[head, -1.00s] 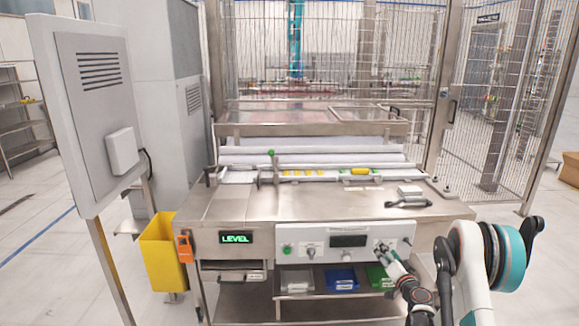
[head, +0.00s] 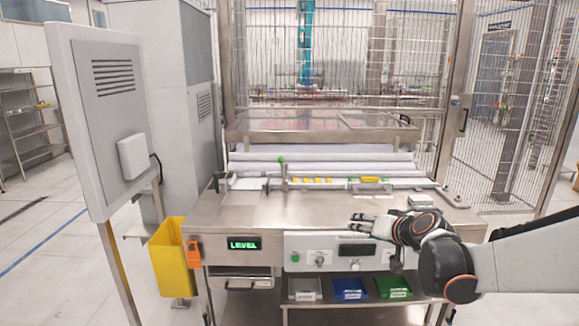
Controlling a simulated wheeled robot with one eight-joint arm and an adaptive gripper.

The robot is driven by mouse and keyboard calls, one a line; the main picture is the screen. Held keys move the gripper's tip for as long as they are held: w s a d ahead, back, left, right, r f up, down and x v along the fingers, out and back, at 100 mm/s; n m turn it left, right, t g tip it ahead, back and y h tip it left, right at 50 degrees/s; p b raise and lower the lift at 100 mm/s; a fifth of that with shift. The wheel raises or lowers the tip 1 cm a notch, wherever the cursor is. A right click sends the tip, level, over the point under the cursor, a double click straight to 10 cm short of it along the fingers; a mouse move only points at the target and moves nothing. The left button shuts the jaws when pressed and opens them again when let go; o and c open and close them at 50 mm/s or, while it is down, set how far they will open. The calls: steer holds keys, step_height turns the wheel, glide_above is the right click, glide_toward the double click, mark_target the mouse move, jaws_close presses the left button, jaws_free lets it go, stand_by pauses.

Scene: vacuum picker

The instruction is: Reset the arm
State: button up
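My arm reaches in from the right edge, and its forearm lies across the lower right. My gripper (head: 353,222) points left, in front of the front edge of the steel bench (head: 265,208) and over the top of the white control panel (head: 300,240). Its fingertips look apart with nothing between them, though they are small here. The panel has a green button (head: 295,258), a knob (head: 320,260) and a dark display (head: 356,251).
A green "LEVEL" display (head: 243,244) is left of the panel. Grey (head: 305,289), blue (head: 349,289) and green (head: 393,286) bins sit below. A yellow bin (head: 168,258) hangs at the left. A grey handheld device (head: 421,202) lies on the bench behind my arm. Wire fencing (head: 340,60) stands behind.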

steer(key=s+a+r+n+g+h, duration=0.1)
steer(key=s+a, duration=0.1)
steer(key=s, duration=0.7)
steer(key=s+a+r+g, duration=0.2)
steer(key=s, duration=0.7)
steer(key=s+d+f+g+h, duration=0.1)
steer(key=s+f, duration=0.1)
steer(key=s, duration=0.6)
steer(key=s+d+f+h, duration=0.1)
steer(key=s+f+h, duration=0.1)
steer(key=s, duration=0.6)
steer(key=shift+s+d+f+n+g, duration=0.25)
steer(key=shift+d+n+g, duration=0.1)
steer(key=shift+n+g, duration=0.05)
steer(key=shift+c, duration=0.5)
